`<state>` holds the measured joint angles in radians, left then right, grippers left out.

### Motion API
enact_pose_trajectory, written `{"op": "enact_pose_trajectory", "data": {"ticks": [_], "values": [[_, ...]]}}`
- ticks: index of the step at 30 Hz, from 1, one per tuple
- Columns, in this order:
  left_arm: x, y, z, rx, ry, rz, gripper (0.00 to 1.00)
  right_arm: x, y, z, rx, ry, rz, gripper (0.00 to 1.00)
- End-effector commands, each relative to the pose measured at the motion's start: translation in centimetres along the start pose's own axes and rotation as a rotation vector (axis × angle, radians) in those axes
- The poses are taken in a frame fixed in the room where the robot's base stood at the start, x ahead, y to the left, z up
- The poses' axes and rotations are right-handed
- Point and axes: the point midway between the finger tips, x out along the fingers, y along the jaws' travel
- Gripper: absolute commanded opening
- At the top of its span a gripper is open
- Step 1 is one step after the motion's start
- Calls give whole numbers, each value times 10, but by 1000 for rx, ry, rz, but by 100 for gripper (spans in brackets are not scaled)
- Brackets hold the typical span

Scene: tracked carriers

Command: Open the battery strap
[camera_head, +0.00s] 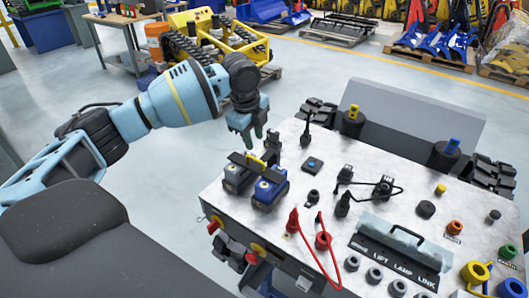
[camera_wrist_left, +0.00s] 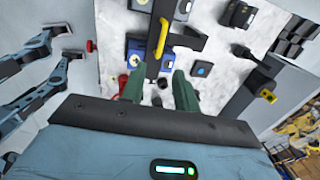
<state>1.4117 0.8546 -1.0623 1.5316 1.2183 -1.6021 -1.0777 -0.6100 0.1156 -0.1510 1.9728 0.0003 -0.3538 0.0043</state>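The battery strap (camera_head: 246,164) is a black bar lying across a grey battery and a blue battery (camera_head: 270,188) on the pale worktop. It has a yellow lever (camera_head: 257,161). In the left wrist view the black strap (camera_wrist_left: 185,40) and yellow lever (camera_wrist_left: 152,66) lie ahead of my fingers. My left gripper (camera_head: 256,136) points down above and just behind the strap in the head view. In the left wrist view its green fingers (camera_wrist_left: 158,88) are apart with nothing held between them. They look clear of the lever; the exact height gap is hard to tell. My right gripper is not in view.
Red plugs with a cable (camera_head: 322,240), black connectors (camera_head: 385,187) and a labelled plate with a handle (camera_head: 400,250) occupy the right part of the worktop. A grey raised panel (camera_head: 415,112) stands at the back. Floor beyond the worktop's left edge is clear.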

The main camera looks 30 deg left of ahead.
Motion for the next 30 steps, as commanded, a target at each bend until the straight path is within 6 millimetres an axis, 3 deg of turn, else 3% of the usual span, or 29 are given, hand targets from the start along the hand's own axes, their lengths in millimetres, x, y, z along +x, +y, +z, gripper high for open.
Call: {"op": "enact_pose_trajectory", "data": {"ticks": [5, 18, 30], "values": [[13, 0, 0, -2, 1, 2, 31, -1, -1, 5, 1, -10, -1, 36], [72, 0, -1, -3, 1, 1, 31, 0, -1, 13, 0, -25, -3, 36], [79, 0, -1, -2, 1, -3, 31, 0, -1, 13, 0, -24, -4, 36]]}}
